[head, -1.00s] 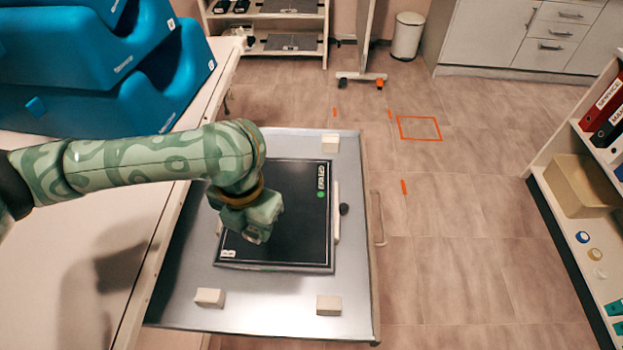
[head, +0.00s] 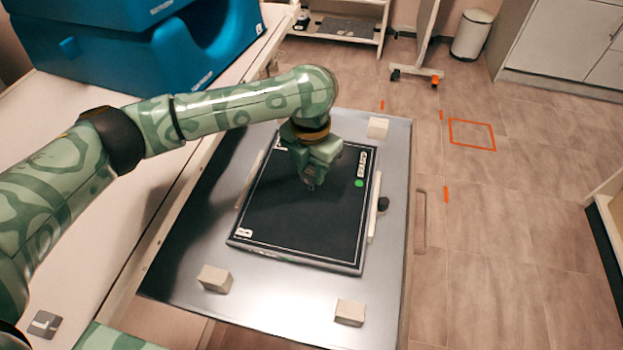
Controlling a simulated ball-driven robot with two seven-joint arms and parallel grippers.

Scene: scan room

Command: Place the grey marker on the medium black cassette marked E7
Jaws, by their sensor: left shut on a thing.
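The black cassette (head: 305,215) lies flat on a metal-topped table. It has a thin pale border, a green dot and a white label at its right side, and a small white mark at its near left corner. The label is too small to read surely. My left gripper (head: 311,184) is over the far part of the cassette, pointing down. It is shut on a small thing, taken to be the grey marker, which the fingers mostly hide. I cannot tell whether it touches the cassette. My right gripper is not in view.
The metal tabletop (head: 185,275) carries pale blocks (head: 214,279) near its corners, pale strips beside the cassette and a dark knob (head: 383,204). A dark grey square with a white L (head: 44,325) lies at lower left. Blue cushions (head: 150,50) stand behind.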

